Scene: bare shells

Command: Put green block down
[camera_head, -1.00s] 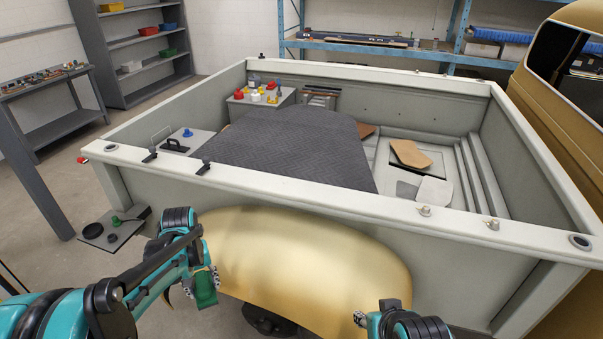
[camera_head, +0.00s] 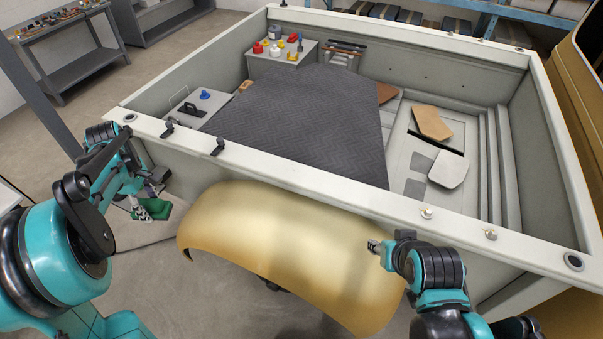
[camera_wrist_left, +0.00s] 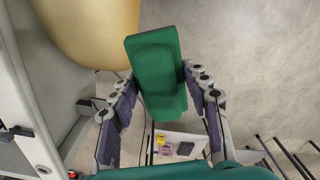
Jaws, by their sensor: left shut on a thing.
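The green block (camera_head: 150,209) is in my left gripper (camera_head: 143,207), low at the left of the head view, beside the outer corner of the pale truck-bed shell. In the left wrist view the green block (camera_wrist_left: 157,75) sits between the two fingers of the left gripper (camera_wrist_left: 160,88), which are shut on it. It is held above the grey floor and looks clear of it. My right gripper (camera_head: 376,246) is small and partly hidden by its own arm, near the gold panel's right end; its jaws cannot be made out.
A curved gold panel (camera_head: 290,250) stands in front of the truck-bed shell (camera_head: 300,180). A dark mat (camera_head: 300,120) and tan and white plates lie inside. A light tray (camera_wrist_left: 180,136) with yellow and pink pieces shows below the left gripper. Bare floor (camera_wrist_left: 245,60) lies beside it.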

